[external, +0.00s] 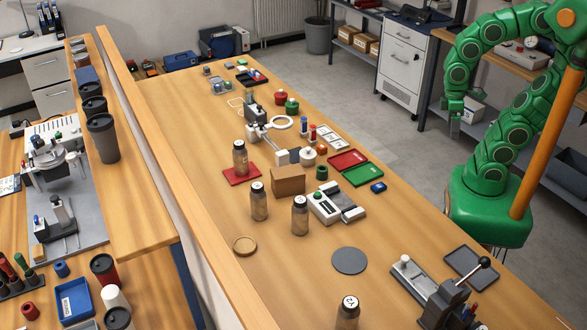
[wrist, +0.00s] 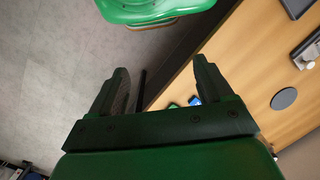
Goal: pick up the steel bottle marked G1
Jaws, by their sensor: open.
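Several bottles with brownish, reflective bodies stand upright on the long wooden table. One bottle (external: 240,160) stands on a red mat. A second bottle (external: 259,206) and a third bottle (external: 300,218) stand in front of it. A fourth bottle (external: 347,315) is at the bottom edge, with an unclear mark on its white cap. I cannot read G1 on any of them. My gripper (external: 455,117) hangs at the right, beyond the table's right edge and far from the bottles. In the wrist view my gripper (wrist: 160,80) is open and empty, and no bottle shows.
A cardboard box (external: 288,181) stands close to the bottles. A grey disc (external: 349,260) and a wooden disc (external: 245,245) lie nearby. A lever press (external: 440,298) stands at the front right. Red (external: 348,160) and green (external: 362,173) trays lie near the right edge.

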